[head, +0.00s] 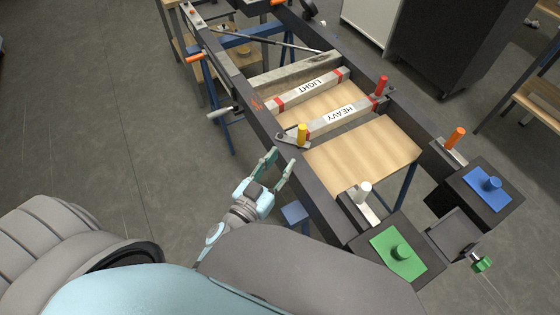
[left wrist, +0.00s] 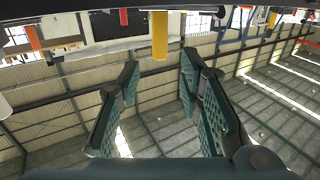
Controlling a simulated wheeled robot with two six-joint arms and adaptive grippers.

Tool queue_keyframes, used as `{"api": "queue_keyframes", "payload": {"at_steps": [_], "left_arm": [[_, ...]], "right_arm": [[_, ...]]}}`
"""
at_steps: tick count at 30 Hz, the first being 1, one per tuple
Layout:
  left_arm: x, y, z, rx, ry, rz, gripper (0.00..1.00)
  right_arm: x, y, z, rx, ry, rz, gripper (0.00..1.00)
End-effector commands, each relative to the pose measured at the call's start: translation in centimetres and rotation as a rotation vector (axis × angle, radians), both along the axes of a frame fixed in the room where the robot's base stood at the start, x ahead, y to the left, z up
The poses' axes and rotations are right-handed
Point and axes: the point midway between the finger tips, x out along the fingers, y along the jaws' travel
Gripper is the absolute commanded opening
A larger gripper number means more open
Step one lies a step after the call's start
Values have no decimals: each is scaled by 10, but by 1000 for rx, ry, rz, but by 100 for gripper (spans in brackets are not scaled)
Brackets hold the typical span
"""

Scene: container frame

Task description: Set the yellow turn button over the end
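The yellow turn button (head: 302,134) stands upright as a yellow peg on a small metal plate, at the left end of the bar marked HEAVY (head: 340,117). In the left wrist view the yellow peg (left wrist: 160,36) shows at the top, just beyond the fingers and between their lines. My left gripper (head: 280,162) is open and empty, a little below and to the left of the yellow button in the head view, apart from it. In the left wrist view its two green-padded fingers (left wrist: 157,75) are spread. My right gripper is not in view.
A red peg (head: 382,86) stands at the HEAVY bar's other end. The LIGHT bar (head: 310,88) lies behind. A white peg (head: 363,192), an orange peg (head: 455,138), a green button box (head: 398,253) and a blue one (head: 488,186) are to the right. A dark frame rail borders the panels.

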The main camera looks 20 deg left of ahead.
Motion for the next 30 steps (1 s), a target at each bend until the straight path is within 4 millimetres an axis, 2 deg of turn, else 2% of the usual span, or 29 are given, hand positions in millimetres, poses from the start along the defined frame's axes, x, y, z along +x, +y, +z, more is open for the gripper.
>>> {"api": "queue_keyframes", "payload": {"at_steps": [1, 5, 8, 9, 12, 15, 19, 23, 30], "left_arm": [[3, 4, -5, 21, -9, -8, 20], [15, 41, -26, 195, -42, -82, 0], [23, 75, -34, 506, -153, -239, 0], [22, 86, -34, 667, -224, -321, 0], [8, 106, -26, 1076, -467, -530, 0], [-17, 96, -14, 1270, -699, -623, 0], [-28, 85, -8, 1361, -837, -630, 0], [-21, 76, -8, 1370, -844, -623, 0], [7, 37, -7, 1368, -843, -620, 0]], "right_arm": [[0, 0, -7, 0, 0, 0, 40], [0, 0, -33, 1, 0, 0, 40], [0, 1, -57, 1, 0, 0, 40], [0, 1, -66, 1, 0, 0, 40], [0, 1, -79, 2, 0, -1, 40], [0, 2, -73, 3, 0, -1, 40], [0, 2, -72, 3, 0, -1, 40], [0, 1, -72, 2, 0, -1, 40], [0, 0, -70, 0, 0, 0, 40]]}}
